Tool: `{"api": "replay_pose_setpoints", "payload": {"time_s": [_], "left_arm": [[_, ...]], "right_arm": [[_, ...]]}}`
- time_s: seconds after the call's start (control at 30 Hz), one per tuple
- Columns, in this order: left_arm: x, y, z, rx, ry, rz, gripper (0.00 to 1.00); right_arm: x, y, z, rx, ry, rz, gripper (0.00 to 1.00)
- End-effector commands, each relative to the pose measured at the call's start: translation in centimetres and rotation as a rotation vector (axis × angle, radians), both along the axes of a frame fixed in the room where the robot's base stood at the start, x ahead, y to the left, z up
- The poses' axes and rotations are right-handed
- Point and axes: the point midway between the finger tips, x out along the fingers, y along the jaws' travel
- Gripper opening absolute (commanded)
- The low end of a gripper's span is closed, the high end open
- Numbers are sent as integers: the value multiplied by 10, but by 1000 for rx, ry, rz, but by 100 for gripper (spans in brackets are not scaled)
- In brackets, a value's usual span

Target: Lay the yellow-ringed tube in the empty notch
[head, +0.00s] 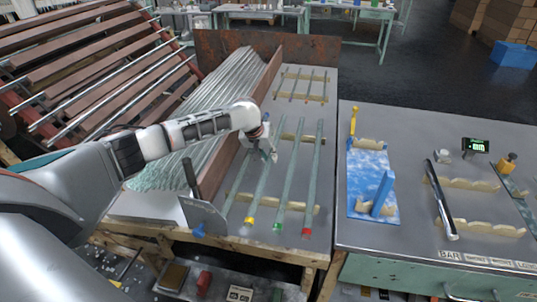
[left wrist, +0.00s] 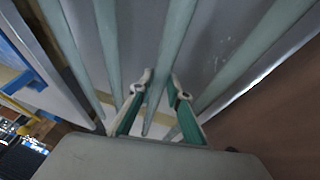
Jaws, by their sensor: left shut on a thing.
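The yellow-ringed tube (head: 257,190) is pale green glass, with its yellow end toward me, and lies along two notched wooden rests, near (head: 238,197) and far (head: 292,137). My left gripper (head: 269,152) is around it near the far rest. In the left wrist view the gripper (left wrist: 160,88) has the tube (left wrist: 172,45) between its fingers; whether the tube is raised off the rests is unclear. A green-ringed tube (head: 289,185) and a red-ringed tube (head: 314,180) lie to its right. A blue-ended tube (head: 226,207) lies to its left. Which notch is empty cannot be told. My right gripper is not in view.
A brown divider (head: 218,160) and a bundle of glass tubes (head: 215,95) stand close left of my gripper. A rear rack (head: 304,77) holds thin rods. Right of a gap, another bench has a blue board (head: 367,167), a dark rod (head: 440,203) and notched rests (head: 468,183).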

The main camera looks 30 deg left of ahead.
Motion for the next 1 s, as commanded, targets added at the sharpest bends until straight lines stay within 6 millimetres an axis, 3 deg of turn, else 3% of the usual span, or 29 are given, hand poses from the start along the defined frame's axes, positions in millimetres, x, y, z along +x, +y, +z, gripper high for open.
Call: {"api": "replay_pose_setpoints", "payload": {"time_s": [0.03, 0.07, 0.1, 0.13, 0.47, 0.63, 1.0], "left_arm": [[1, 0, 1, -1, -1, 0, 0], [0, 0, 0, 0, -1, 0, 22], [0, 0, 0, 0, -1, 0, 33], [0, 0, 0, 0, -1, 0, 34], [1, 0, 1, 0, -1, 0, 34], [1, 1, 12, 1, -3, -2, 34], [-31, 7, 87, 1, -4, -1, 34]], "right_arm": [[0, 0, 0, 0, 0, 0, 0], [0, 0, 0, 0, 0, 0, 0], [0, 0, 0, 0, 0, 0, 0], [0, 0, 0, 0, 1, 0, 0], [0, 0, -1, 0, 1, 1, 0], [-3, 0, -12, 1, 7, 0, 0], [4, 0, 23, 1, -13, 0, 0]]}}
